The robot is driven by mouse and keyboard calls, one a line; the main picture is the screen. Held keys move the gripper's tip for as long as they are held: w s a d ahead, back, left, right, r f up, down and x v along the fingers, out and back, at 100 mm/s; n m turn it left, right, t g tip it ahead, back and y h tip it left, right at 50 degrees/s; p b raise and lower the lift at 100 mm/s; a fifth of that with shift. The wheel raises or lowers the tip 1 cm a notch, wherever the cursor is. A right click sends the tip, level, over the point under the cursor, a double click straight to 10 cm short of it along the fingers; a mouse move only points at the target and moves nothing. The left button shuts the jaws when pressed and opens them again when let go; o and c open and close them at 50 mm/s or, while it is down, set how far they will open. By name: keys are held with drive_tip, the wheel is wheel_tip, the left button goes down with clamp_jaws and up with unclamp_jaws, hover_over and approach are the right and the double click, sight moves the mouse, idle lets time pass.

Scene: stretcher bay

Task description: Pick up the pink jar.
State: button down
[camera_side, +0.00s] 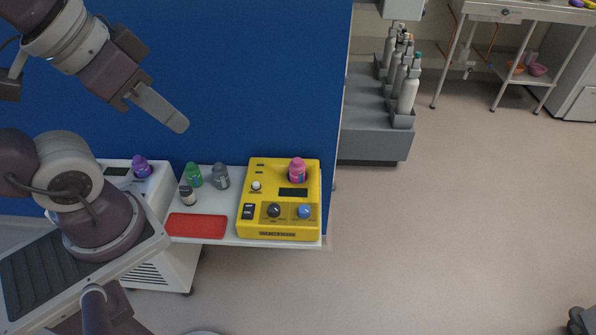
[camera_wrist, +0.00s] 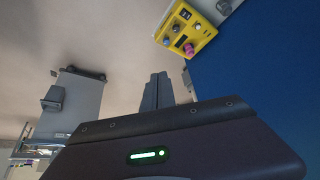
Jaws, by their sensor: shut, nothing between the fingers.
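The pink jar (camera_side: 297,170) stands on top of the yellow suction unit (camera_side: 279,223), near its back right corner, in the side view. In the wrist view the pink jar (camera_wrist: 187,50) shows small at the lower edge of the yellow unit (camera_wrist: 200,28). My gripper (camera_side: 178,124) is high in front of the blue wall, up and left of the jar and well apart from it. Its fingers also show in the wrist view (camera_wrist: 157,80). They are together and empty.
A green jar (camera_side: 193,175), a grey jar (camera_side: 221,177) and a small dark bottle (camera_side: 187,195) stand left of the yellow unit. A red mat (camera_side: 197,225) lies in front of them. A purple jar (camera_side: 141,166) sits on a white device. Gas cylinders (camera_side: 408,90) stand behind, to the right.

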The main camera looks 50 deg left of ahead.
drive_tip(key=c, duration=2.2)
unclamp_jaws()
drive_tip(key=c, duration=0.6)
unclamp_jaws()
